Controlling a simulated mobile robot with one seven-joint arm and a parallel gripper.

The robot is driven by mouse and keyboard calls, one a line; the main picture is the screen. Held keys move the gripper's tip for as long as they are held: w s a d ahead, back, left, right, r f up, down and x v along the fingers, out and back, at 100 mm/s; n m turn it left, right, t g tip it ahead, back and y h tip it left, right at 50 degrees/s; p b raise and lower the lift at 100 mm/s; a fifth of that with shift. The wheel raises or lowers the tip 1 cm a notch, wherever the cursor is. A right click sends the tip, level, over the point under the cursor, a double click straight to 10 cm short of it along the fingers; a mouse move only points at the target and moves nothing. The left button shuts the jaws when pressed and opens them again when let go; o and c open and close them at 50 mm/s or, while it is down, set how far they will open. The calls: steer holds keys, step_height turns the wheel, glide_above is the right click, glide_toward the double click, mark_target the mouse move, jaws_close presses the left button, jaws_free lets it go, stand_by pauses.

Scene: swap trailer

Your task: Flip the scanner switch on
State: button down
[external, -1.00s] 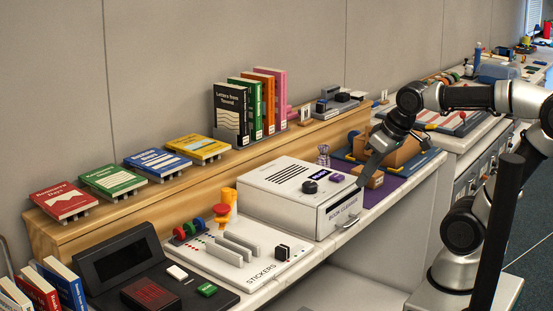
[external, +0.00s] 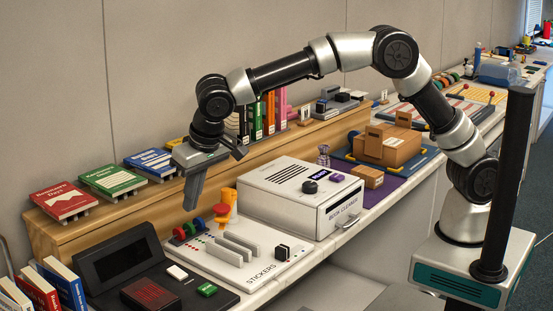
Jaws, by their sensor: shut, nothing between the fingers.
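A black console (external: 118,262) with a dark screen and a red-patterned panel (external: 150,296) sits at the lower left of the external view; it looks like the scanner. A small white piece (external: 177,272) and a green piece (external: 207,290) are on its right part. I cannot tell for sure which is the switch or what position it is in. My gripper (external: 192,205) is shut and empty. It points down above the counter, behind and above the console's right part in the picture, not touching it.
A white stickers board (external: 265,272) with colored rolls and upright grey dividers lies right of the console. A white book cleaner box (external: 300,195) stands beyond it. A wooden shelf (external: 120,218) with books runs behind. Upright books (external: 45,285) stand left.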

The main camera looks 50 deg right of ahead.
steer(key=a, duration=0.1)
steer(key=a+f, duration=0.1)
steer(key=a, duration=0.2)
steer(key=shift+s+f, duration=0.35)
steer(key=shift+s, duration=0.05)
steer(key=shift+d, duration=0.1)
glide_above(173, 268)
steer(key=s, duration=0.2)
steer(key=f, duration=1.2)
steer(key=shift+w+b, duration=0.2)
steer(key=shift+b, duration=0.1)
steer(key=shift+w+f, duration=0.1)
steer(key=shift+f, duration=0.6)
